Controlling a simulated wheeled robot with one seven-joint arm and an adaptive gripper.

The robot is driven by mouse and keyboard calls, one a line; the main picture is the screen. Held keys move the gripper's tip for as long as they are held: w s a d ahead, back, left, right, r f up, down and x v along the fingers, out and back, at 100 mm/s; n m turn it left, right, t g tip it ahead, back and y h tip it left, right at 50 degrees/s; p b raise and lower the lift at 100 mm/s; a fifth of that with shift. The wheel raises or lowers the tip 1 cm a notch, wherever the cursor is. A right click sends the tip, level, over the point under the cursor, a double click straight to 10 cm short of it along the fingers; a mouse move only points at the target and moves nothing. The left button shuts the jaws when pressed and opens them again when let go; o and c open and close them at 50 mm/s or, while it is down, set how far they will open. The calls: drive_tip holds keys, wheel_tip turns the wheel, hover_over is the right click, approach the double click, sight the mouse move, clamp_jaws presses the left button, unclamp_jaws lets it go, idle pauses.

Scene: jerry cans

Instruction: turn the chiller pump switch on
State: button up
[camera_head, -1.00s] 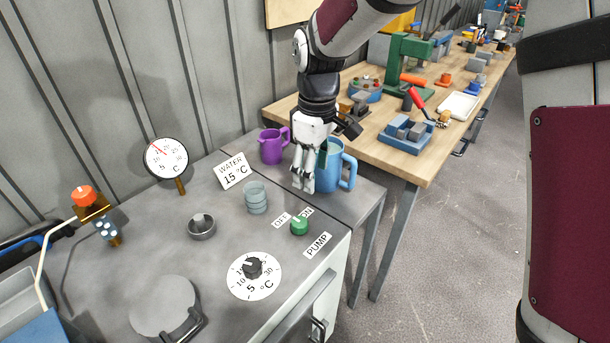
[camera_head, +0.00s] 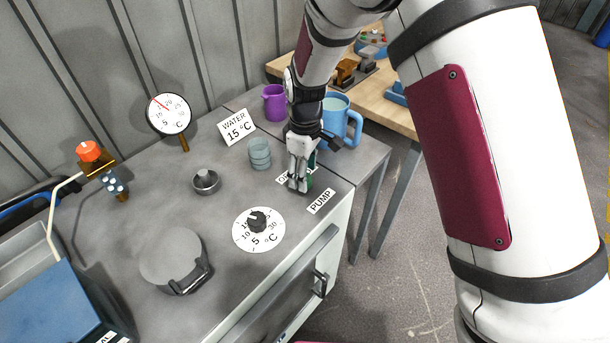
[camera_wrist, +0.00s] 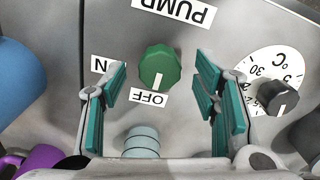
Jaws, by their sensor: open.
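The pump switch is a green knob (camera_wrist: 160,66) with a white pointer line. In the wrist view its line points at the OFF label (camera_wrist: 148,98). The ON label (camera_wrist: 103,66) is beside it, partly hidden by a finger. The PUMP label (camera_wrist: 173,10) lies on the other side of the knob. My gripper (camera_wrist: 162,98) is open, with its green-padded fingers apart on either side of the knob and nothing between them visibly touching it. In the head view my gripper (camera_head: 298,186) is over the knob and hides most of it.
A black temperature dial (camera_head: 257,221) and a metal cup (camera_head: 206,182) are nearby on the grey top. Stacked glass-like discs (camera_head: 260,153), a blue jug (camera_head: 336,118) and a purple jug (camera_head: 274,102) stand behind. A round gauge (camera_head: 169,114) is at the left.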

drive_tip(key=shift+f, duration=1)
drive_tip(key=c, duration=1.2)
drive_tip(key=shift+o, duration=0.2)
drive_tip(key=shift+m, duration=0.4)
drive_tip(key=m, duration=0.5)
drive_tip(key=shift+s+a+r+m+p, duration=0.1)
drive_tip(key=shift+m+p, duration=0.2)
drive_tip(key=shift+p, duration=0.1)
drive_tip(key=m, duration=0.5)
drive_tip(key=shift+a+p, duration=0.1)
drive_tip(key=shift+p, duration=0.3)
drive_tip(key=shift+m, duration=0.4)
